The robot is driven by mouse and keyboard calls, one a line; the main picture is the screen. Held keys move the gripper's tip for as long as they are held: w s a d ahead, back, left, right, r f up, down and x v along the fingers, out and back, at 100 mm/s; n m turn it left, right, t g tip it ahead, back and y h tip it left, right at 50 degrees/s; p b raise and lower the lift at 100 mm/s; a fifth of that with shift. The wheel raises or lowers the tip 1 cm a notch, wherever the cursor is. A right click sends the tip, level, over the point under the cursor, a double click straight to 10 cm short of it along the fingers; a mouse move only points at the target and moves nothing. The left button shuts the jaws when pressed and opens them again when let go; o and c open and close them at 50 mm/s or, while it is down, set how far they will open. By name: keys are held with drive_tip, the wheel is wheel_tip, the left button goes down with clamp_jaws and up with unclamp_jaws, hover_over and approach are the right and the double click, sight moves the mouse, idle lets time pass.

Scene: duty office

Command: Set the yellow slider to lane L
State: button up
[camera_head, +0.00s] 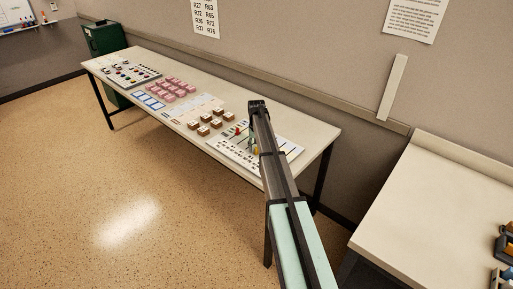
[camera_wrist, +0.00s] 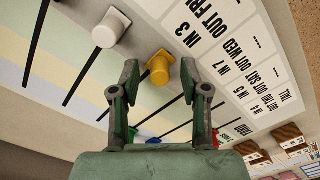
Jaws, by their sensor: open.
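My gripper (camera_wrist: 159,72) is open, with one finger on each side of the yellow slider. I cannot tell whether either finger touches it. Black slots run across pale coloured bands on the board, and a label strip (camera_wrist: 215,45) lies along its right side. No lane letter is readable. In the head view the board (camera_head: 228,152) lies at the near end of the long table, partly hidden by my arm.
A white slider (camera_wrist: 111,29) stands up-left of the yellow one. Green (camera_wrist: 132,133), blue (camera_wrist: 153,140) and red (camera_wrist: 215,138) knobs sit close to my gripper's base. Brown blocks (camera_head: 205,131) and pink blocks (camera_head: 172,90) stand farther along the table (camera_head: 310,132).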

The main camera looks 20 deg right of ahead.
clamp_jaws()
drive_tip(key=d, duration=0.1)
drive_tip(key=w+d, duration=0.1)
drive_tip(key=d, duration=0.1)
drive_tip(key=w+d+b, duration=0.1)
drive_tip(key=shift+w+d, duration=0.1)
drive_tip(key=shift+d, duration=0.3)
drive_tip(key=shift+a, duration=0.1)
unclamp_jaws()
drive_tip(key=shift+r, duration=0.1)
wheel_tip(320, 180, up, 12)
idle(0.6)
